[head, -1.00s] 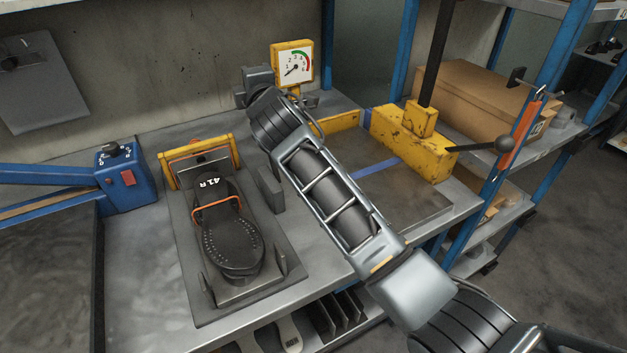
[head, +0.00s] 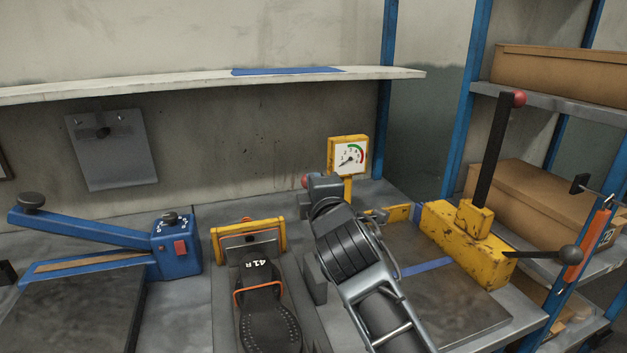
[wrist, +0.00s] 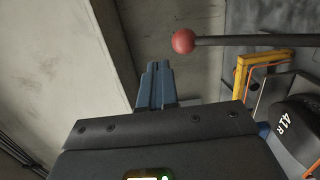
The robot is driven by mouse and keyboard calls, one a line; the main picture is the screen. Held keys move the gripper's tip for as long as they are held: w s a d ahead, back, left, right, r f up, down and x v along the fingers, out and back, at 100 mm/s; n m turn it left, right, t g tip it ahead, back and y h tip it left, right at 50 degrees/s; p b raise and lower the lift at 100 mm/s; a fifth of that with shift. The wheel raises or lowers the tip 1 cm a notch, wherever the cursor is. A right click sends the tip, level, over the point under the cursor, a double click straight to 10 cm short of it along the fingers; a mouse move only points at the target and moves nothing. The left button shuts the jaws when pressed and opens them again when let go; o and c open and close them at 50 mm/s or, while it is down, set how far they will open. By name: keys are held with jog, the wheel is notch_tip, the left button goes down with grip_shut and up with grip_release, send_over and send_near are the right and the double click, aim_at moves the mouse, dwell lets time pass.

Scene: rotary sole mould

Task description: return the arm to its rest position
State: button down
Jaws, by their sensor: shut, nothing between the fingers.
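My arm (head: 345,245) reaches up over the bench from the lower right of the head view. Its wrist end stands between the size 41 R sole mould (head: 268,315) and the yellow lever unit (head: 468,240). The fingers are hidden in the head view. In the wrist view my gripper (wrist: 155,68) shows two blue-grey fingers close together, shut and empty, with a grey wall behind them. A red ball knob (wrist: 183,41) on a dark rod lies right of the fingertips, apart from them in the picture. The knob also peeks out left of my wrist in the head view (head: 305,181).
A yellow dial gauge (head: 348,158) stands just behind my wrist. A blue lever press (head: 175,245) is at the left. A wall shelf (head: 200,86) runs above. The yellow unit's upright lever (head: 497,140) and cartons (head: 530,210) are at the right. Open air lies above my wrist.

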jog(key=shift+s, duration=0.3)
jog(key=s+d+f+m, duration=0.2)
jog(key=s+f+m, duration=0.3)
jog(key=s, duration=0.4)
jog(key=s+d+f+m+g, duration=0.1)
jog(key=s+d+f+m, duration=0.15)
jog(key=s+f, duration=0.6)
jog(key=s+d+f+m, duration=0.3)
jog(key=s+f, duration=0.3)
jog(key=s, duration=0.4)
jog(key=s+d+r+m+h, duration=0.1)
jog(key=s+d+r+m, duration=0.1)
jog(key=s, duration=0.8)
jog(key=s+d+r+m+g+h, duration=0.1)
jog(key=s+d+m, duration=0.3)
jog(key=s, duration=0.6)
jog(key=s+d+r+m+h, duration=0.1)
jog(key=s+d+r+m, duration=0.2)
jog(key=s, duration=0.7)
jog(key=d, duration=0.2)
jog(key=shift+d+r+g, duration=0.3)
jog(key=shift+r+g, duration=0.1)
